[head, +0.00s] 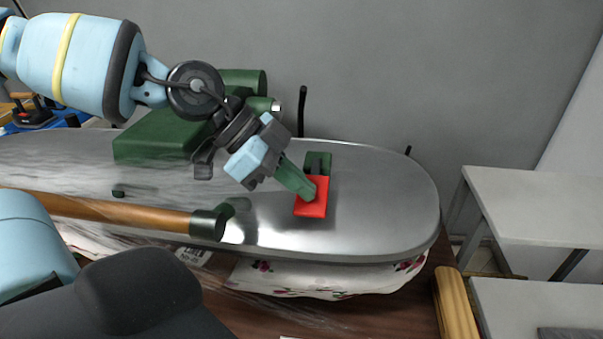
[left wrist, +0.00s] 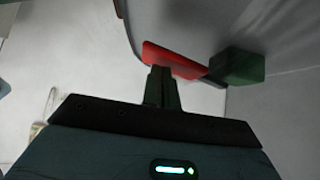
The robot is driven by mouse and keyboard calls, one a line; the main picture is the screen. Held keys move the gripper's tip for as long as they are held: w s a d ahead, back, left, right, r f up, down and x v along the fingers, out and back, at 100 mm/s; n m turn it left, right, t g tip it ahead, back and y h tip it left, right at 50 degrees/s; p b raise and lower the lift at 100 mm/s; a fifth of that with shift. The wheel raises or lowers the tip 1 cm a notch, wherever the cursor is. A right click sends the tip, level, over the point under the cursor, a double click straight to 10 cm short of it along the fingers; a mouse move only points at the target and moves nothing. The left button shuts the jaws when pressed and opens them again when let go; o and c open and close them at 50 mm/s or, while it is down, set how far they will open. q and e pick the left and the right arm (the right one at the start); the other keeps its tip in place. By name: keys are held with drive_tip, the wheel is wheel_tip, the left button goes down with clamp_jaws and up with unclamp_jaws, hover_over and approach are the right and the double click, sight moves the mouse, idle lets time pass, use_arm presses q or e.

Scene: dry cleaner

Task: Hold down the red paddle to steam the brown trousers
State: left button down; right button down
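The red paddle (head: 314,209) is on a green block on top of the grey metal press head (head: 380,210), near its rounded right end. My left gripper (head: 307,193) reaches down from the upper left with its green fingers together and their tips against the paddle; nothing shows between them. In the left wrist view the closed fingers (left wrist: 160,75) meet the red paddle (left wrist: 172,60), beside a green block (left wrist: 238,66). I cannot make out the brown trousers for certain; the press head covers what lies under it. My right gripper is not in view.
White floral padding (head: 320,278) shows below the press head's front edge. A wooden bar (head: 110,213) runs along the front left. Faint wisps like steam drift at the left and below. A dark brown surface (head: 375,315) lies below; pale tables (head: 530,205) stand at the right.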

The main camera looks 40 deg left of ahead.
use_arm(q)
drive_tip(key=shift+s+f, duration=0.1)
drive_tip(key=shift+f, duration=0.6)
drive_tip(key=shift+s+d+r, duration=0.15)
drive_tip(key=shift+r, duration=0.1)
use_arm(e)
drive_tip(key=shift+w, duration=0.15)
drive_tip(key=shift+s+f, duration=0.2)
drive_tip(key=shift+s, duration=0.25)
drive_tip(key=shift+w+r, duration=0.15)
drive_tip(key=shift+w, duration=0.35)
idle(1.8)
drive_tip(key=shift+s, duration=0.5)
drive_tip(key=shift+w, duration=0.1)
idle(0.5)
